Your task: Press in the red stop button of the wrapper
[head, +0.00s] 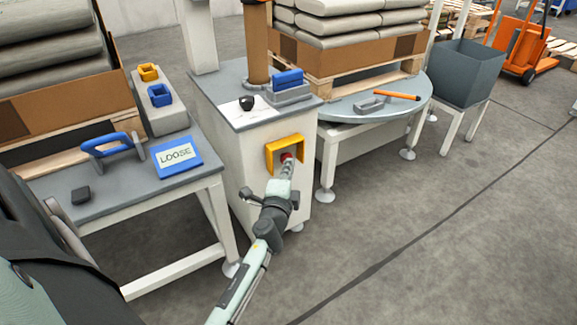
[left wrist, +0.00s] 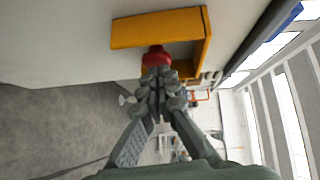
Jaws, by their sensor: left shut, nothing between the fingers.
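The red stop button (head: 287,156) sits inside a yellow guard (head: 270,158) on the front face of the white wrapper cabinet (head: 247,165). My left gripper (head: 285,170) is shut and empty, with its fingertips at the button, partly covering it in the head view. In the left wrist view the red button (left wrist: 156,56) shows just beyond the closed fingertips (left wrist: 158,72), under the yellow guard (left wrist: 160,28). The tips look to be touching the button or very close to it; I cannot tell how far it is pressed in. My right gripper is not in view.
A side table (head: 120,190) at left holds a blue-handled tool (head: 112,143) and a blue "LOOSE" sign (head: 177,156). A round turntable (head: 350,108) bears a pallet of sacks. A grey bin (head: 466,73) stands at right. The floor in front is clear.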

